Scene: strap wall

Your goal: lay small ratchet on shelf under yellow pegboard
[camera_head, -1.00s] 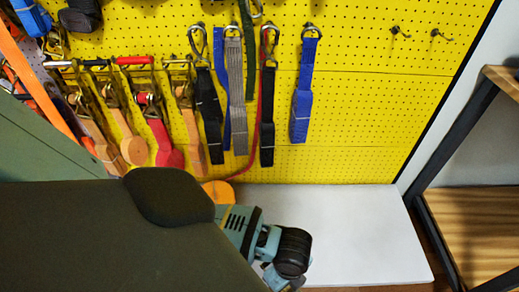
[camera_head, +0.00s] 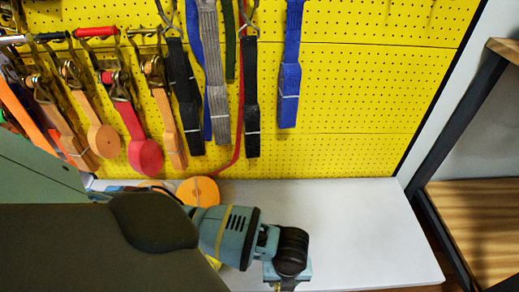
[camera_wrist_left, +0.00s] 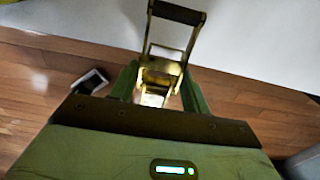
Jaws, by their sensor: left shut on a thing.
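My left gripper (camera_wrist_left: 159,88) is shut on a small ratchet (camera_wrist_left: 160,68) with a brassy metal frame and a dark handle bar. The ratchet sticks out beyond the fingers toward the white shelf. In the head view my left gripper (camera_head: 288,276) points down at the front edge of the white shelf (camera_head: 370,225); the ratchet is mostly hidden or cut off there. Whether it touches the shelf cannot be told. The shelf runs under the yellow pegboard (camera_head: 350,100). My right gripper is not in view.
Orange strap coils (camera_head: 199,191) lie on the shelf's left part, partly behind my arm. The shelf's right part is bare. Several straps (camera_head: 185,100) hang on the pegboard. A wooden rack with a dark frame (camera_head: 440,130) stands at right. A dark object (camera_wrist_left: 89,81) lies on the wooden floor.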

